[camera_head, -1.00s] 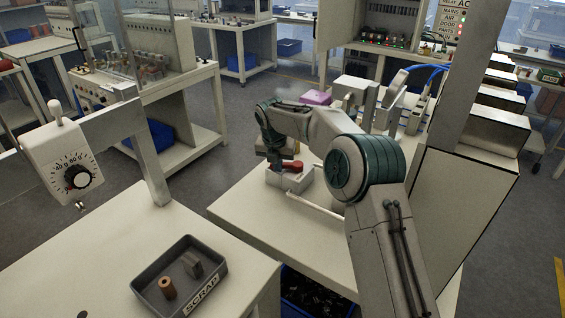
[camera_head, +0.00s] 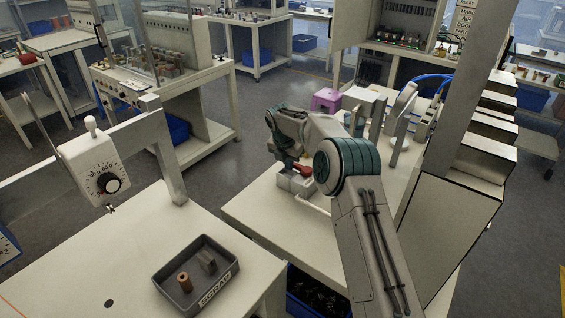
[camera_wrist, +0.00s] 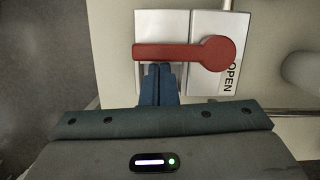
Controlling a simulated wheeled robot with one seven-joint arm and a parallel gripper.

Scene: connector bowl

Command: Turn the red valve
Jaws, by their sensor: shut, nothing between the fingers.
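The red valve (camera_wrist: 190,53) is a flat lever with a round hub at its right end, lying level across a white block in the wrist view. In the head view the valve (camera_head: 302,169) shows as a small red piece on the table (camera_head: 260,207), beside my gripper. My gripper (camera_wrist: 159,70) is shut and empty, with its blue fingertips at the lower edge of the lever's left part. I cannot tell whether they touch it. The fingertips are hidden in the head view.
A grey scrap tray (camera_head: 165,290) holding small parts stands on the front left table. A dial box (camera_head: 95,165) hangs on a frame at the left. A metal rail runs near the valve.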

